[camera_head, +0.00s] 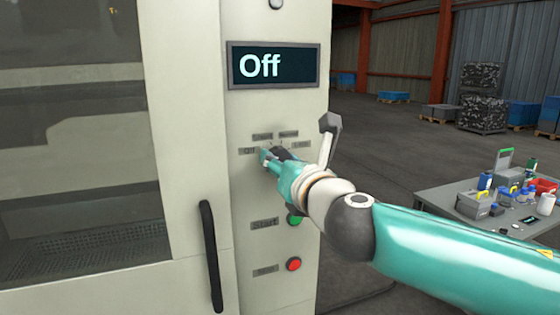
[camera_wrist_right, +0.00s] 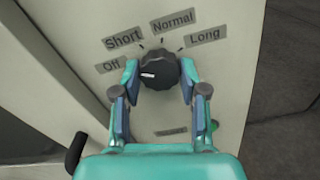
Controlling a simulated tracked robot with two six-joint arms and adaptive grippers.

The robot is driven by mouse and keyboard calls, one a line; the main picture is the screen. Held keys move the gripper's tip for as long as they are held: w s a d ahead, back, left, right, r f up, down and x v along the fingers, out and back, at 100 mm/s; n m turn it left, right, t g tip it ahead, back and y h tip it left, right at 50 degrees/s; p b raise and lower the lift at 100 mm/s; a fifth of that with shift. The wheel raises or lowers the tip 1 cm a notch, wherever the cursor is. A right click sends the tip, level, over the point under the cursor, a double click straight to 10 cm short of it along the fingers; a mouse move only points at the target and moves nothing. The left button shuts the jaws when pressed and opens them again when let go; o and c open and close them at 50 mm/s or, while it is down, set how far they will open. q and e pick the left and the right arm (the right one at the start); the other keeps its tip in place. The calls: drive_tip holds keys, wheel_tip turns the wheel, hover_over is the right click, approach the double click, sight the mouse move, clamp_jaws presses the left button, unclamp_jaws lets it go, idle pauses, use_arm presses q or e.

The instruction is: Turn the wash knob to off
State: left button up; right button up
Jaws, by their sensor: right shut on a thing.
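The wash knob (camera_wrist_right: 160,68) is a dark round knob on the machine's pale panel. In the right wrist view its white mark points left, toward the Off label (camera_wrist_right: 112,65). The labels Short, Normal and Long fan out above it to the right. My right gripper (camera_wrist_right: 159,75) is shut on the knob, one finger on each side. In the head view my right gripper (camera_head: 268,157) covers most of the knob. The display (camera_head: 272,66) above reads "Off". My left gripper is not in view.
Below the knob are a green button (camera_head: 294,220) and a red button (camera_head: 293,264). A black door handle (camera_head: 211,256) stands to the left. A grey lever (camera_head: 328,138) sticks out at the panel's right edge. A cluttered table (camera_head: 450,208) stands at the right.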

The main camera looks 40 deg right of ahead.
drive_tip(key=shift+f+n, duration=0.15)
drive_tip(key=shift+n, duration=0.45)
drive_tip(key=o, duration=1.1)
drive_tip(key=shift+o, duration=0.2)
drive_tip(key=shift+s, duration=0.15)
drive_tip(key=v, duration=1.1)
drive_tip(key=shift+s, duration=0.35)
